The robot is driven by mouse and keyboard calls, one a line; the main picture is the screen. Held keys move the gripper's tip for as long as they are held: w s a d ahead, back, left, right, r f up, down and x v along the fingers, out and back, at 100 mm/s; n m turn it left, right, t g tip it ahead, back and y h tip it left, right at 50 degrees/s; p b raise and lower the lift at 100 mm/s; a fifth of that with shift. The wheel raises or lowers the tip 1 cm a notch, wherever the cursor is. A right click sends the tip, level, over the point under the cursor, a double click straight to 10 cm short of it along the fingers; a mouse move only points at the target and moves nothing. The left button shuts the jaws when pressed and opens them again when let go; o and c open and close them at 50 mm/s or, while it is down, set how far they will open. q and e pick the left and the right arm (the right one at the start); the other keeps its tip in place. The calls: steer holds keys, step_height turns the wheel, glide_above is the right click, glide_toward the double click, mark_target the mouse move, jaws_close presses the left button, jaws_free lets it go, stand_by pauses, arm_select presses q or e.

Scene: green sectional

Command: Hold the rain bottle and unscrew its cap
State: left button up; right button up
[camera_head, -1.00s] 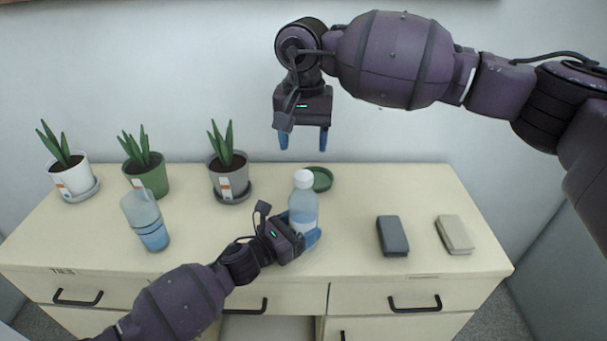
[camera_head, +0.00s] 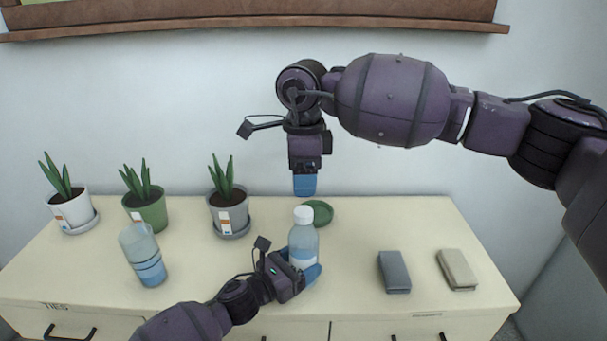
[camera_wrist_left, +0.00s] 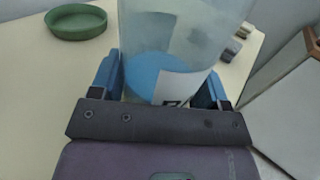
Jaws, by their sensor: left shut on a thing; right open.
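A clear bottle (camera_head: 303,243) with a white cap (camera_head: 304,214) stands upright on the dresser top. Its label is too small to read. My left gripper (camera_head: 303,272) is shut around its lower body. In the left wrist view the bottle (camera_wrist_left: 180,40) sits between the two blue fingers, with blue at its bottom and a pale label. My right gripper (camera_head: 304,185) points down just above the cap, apart from it. It is seen edge-on, so its fingers overlap in the head view; it is open and empty.
A blue-banded clear container (camera_head: 143,254) stands at left. Potted plants (camera_head: 228,210) line the back left. A green dish (camera_head: 319,212) lies just behind the bottle. A dark grey block (camera_head: 394,272) and a beige block (camera_head: 457,270) lie at right on the dresser top (camera_head: 430,225).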

mark_target(303, 211)
steer(key=m, duration=1.9)
steer(key=shift+m, duration=0.3)
steer(key=m, duration=1.2)
steer(key=shift+m, duration=0.3)
steer(key=shift+f, duration=4.05)
